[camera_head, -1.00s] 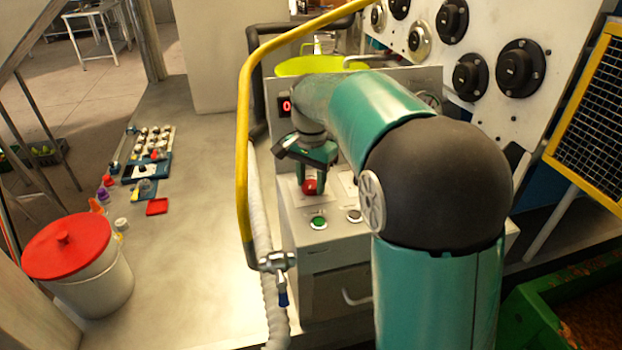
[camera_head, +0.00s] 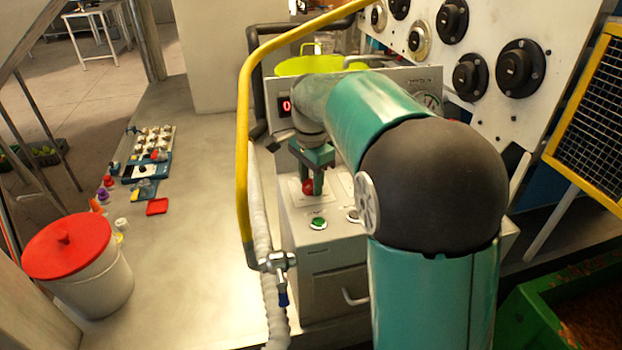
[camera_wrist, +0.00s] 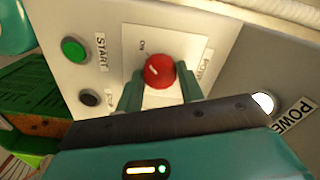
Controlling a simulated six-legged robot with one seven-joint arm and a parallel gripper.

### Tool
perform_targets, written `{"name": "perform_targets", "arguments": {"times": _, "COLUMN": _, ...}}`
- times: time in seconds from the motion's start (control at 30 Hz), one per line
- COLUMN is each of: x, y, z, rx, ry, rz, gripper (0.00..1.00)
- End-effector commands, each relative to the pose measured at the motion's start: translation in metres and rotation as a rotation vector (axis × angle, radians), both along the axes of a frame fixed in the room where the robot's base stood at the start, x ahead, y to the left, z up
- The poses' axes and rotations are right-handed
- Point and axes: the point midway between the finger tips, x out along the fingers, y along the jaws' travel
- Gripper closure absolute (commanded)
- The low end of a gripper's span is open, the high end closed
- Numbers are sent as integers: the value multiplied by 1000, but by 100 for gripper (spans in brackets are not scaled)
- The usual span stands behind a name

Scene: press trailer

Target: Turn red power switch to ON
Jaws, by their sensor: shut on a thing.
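The red power switch (camera_wrist: 160,71) is a round knob on a white plate on the control box. In the wrist view its short white mark points up and left, roughly towards the ON label (camera_wrist: 143,46). Another label at the knob's right is partly hidden. My gripper (camera_wrist: 161,84) is shut on the knob, with one teal finger on each side. In the head view my gripper (camera_head: 313,184) reaches down to the red switch (camera_head: 307,187), which it partly covers.
A green START button (camera_wrist: 74,49) and a black button (camera_wrist: 89,98) sit beside the switch. A lit white lamp (camera_wrist: 263,102) is on the box's other face. A yellow pipe (camera_head: 243,150) stands close left of my arm. A red digit display (camera_head: 286,106) is behind.

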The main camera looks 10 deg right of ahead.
Motion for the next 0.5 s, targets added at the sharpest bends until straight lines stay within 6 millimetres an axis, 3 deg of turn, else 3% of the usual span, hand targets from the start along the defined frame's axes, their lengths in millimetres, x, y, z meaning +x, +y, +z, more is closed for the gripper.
{"name": "perform_targets", "arguments": {"times": 0.1, "x": 1, "y": 0, "z": 2, "rx": 0, "ry": -4, "rz": -1, "gripper": 85}}
{"name": "perform_targets", "arguments": {"times": 0.13, "x": 1, "y": 0, "z": 2, "rx": 0, "ry": -4, "rz": -1, "gripper": 57}}
{"name": "perform_targets", "arguments": {"times": 0.2, "x": 1, "y": 0, "z": 2, "rx": 0, "ry": -4, "rz": 0, "gripper": 43}}
{"name": "perform_targets", "arguments": {"times": 0.5, "x": 0, "y": 0, "z": 1, "rx": 0, "ry": -2, "rz": 1, "gripper": 41}}
